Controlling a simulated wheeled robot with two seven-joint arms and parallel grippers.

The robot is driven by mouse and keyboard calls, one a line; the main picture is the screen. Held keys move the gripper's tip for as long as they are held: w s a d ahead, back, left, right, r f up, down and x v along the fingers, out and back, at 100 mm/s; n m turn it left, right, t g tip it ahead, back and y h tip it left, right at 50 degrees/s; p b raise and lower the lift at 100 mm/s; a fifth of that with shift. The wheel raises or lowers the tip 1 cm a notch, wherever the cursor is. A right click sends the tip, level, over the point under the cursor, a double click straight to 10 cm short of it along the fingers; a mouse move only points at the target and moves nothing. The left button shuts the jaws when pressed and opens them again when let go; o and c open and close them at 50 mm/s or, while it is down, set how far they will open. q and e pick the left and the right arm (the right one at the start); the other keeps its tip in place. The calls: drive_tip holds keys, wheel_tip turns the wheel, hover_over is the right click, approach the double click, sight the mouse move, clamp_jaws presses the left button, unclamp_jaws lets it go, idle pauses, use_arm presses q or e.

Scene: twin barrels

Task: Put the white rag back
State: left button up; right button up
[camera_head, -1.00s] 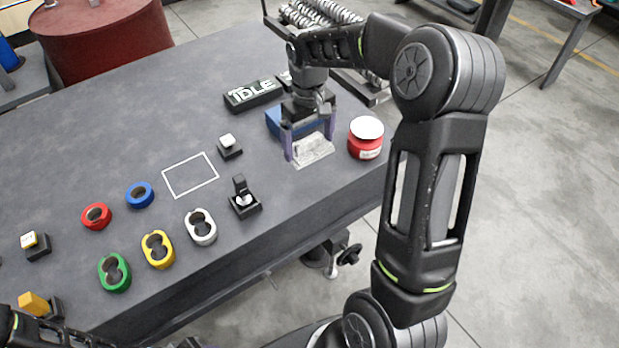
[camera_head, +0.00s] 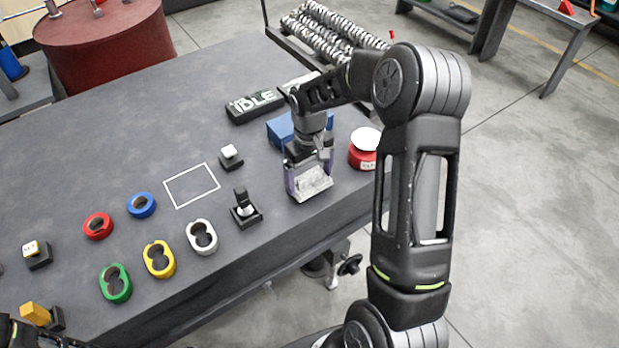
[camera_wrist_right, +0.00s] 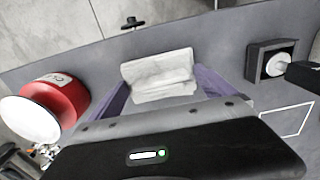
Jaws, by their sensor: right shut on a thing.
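The white rag (camera_head: 314,184) is a crumpled pale cloth between the fingers of my right gripper (camera_head: 308,182), close to the table's front right edge. In the right wrist view, the rag (camera_wrist_right: 160,73) shows between the purple fingers (camera_wrist_right: 172,98), which are shut on it. I cannot tell whether the rag touches the table. A blue box (camera_head: 281,130) stands just behind the gripper, partly hidden by it. My left gripper does not show; only dark arm parts are at the lower left.
A red can with a white lid (camera_head: 364,155) stands close right of the gripper. A black switch (camera_head: 244,210) and a white outlined square (camera_head: 192,185) lie to the left.

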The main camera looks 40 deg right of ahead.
sight(309, 174)
drive_tip(key=shift+f, duration=0.65)
drive_tip(key=shift+f, duration=0.25)
drive_tip(key=o, duration=1)
drive_tip(key=shift+r, duration=0.1)
drive_tip(key=shift+c, duration=0.2)
wheel_tip(309, 174, up, 12)
drive_tip(key=shift+r+b, duration=0.15)
drive_tip(key=shift+b, duration=0.15)
